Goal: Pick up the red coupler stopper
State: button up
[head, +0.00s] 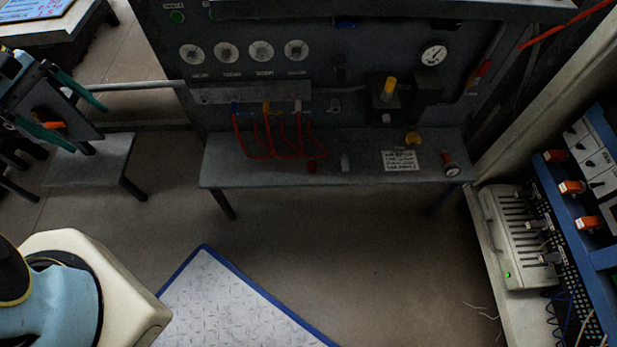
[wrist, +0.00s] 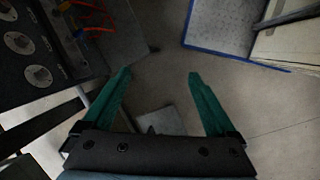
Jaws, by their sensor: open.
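The red coupler stopper (head: 311,166) appears as a small dark red piece on the grey shelf (head: 260,172) below the panel, just under the looped red hoses. I cannot make it out in the wrist view. My gripper (head: 86,128) is at the far left of the head view, well left of the shelf and apart from the stopper. Its two green fingers are spread with nothing between them, as the wrist view (wrist: 160,74) also shows.
A small grey stopper (head: 345,162) and a yellow one (head: 413,138) are also on the shelf. Red hoses (head: 268,152) hang from the manifold above. A grey side stand (head: 92,165) is below my gripper. A blue-edged mat (head: 235,300) lies on the floor.

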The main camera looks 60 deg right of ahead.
jog(key=s+d+f+n+g+h+b, duration=0.2)
jog(key=s+d+f+g+b, duration=0.15)
jog(key=d+f+b, duration=0.75)
jog(key=s+d+f+n+g+h+b, duration=0.15)
jog(key=s+d+f+b, duration=0.45)
jog(key=f, duration=0.9)
jog(key=n+g+h+b, duration=0.2)
jog(key=n+g+b, duration=0.1)
jog(key=b, duration=0.4)
send_near(308, 165)
jog(key=shift+s+d+f+b, duration=0.4)
jog(key=shift+s+f+b, duration=0.3)
jog(key=shift+b, duration=0.3)
jog(key=b+x, duration=0.3)
jog(key=x, duration=0.1)
jog(key=shift+s+d+f, duration=0.1)
jog(key=shift+s+d, duration=0.1)
jog(key=shift+d, duration=0.1)
jog(key=shift+s+d, duration=0.4)
jog(key=shift+s, duration=0.05)
jog(key=shift+c, duration=0.3)
jog(key=c, duration=1.4)
